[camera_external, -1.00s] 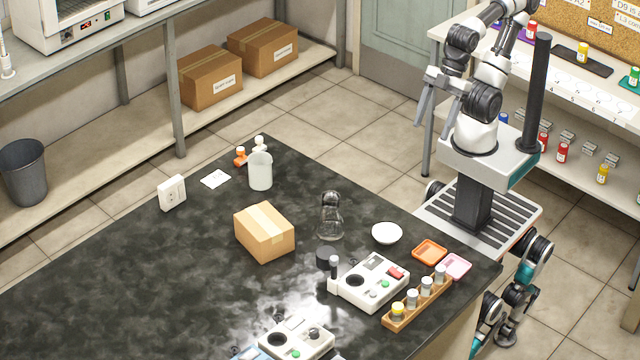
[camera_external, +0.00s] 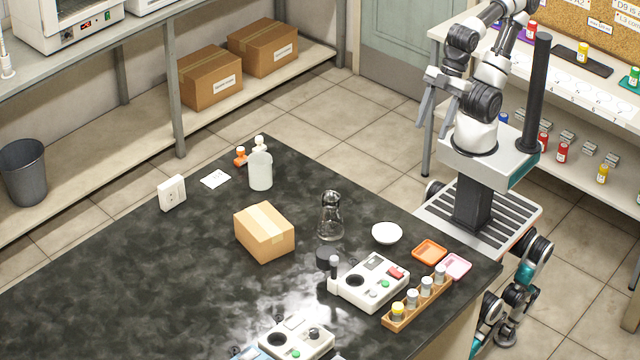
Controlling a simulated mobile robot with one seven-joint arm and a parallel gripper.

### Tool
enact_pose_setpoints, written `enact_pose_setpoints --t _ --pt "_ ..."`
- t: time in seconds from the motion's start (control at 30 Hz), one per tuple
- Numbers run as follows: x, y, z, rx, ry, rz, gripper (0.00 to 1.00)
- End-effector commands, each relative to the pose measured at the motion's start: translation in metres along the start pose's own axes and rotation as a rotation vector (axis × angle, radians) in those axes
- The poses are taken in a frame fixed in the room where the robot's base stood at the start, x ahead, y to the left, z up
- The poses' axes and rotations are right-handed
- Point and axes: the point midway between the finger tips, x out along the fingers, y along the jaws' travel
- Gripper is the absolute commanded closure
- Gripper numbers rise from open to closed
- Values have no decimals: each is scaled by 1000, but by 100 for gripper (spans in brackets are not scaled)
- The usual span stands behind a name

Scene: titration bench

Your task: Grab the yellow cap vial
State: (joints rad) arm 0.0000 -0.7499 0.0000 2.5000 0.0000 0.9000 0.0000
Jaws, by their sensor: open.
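A vial with a yellow cap (camera_external: 398,311) stands upright at the near-left end of a wooden rack (camera_external: 432,302), close to the right edge of the black bench. Several grey-capped vials (camera_external: 426,286) stand in the same rack. My gripper (camera_external: 432,118) is open and empty, raised above the floor beyond the bench and well apart from the rack. Other yellow-capped vials show on the shelving at the right, one on the upper shelf (camera_external: 582,51) and one on the lower shelf (camera_external: 603,173).
A white instrument (camera_external: 345,292) stands just left of the rack. Orange (camera_external: 429,251) and pink (camera_external: 456,266) trays lie behind it. A white bowl (camera_external: 387,233), a glass flask (camera_external: 331,215) and a cardboard box (camera_external: 264,232) stand on the bench. The bench's left part is clear.

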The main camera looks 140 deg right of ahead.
Motion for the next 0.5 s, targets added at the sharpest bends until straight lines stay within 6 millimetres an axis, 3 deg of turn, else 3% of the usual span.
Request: enact_pose_setpoints --t 0.33,0.43,0.5 --pt "-1 0 -3 -2 -1 -1 55" --pt "-7 -3 -21 -14 -14 -5 55" --pt "-14 -6 -45 -31 -33 -10 55"
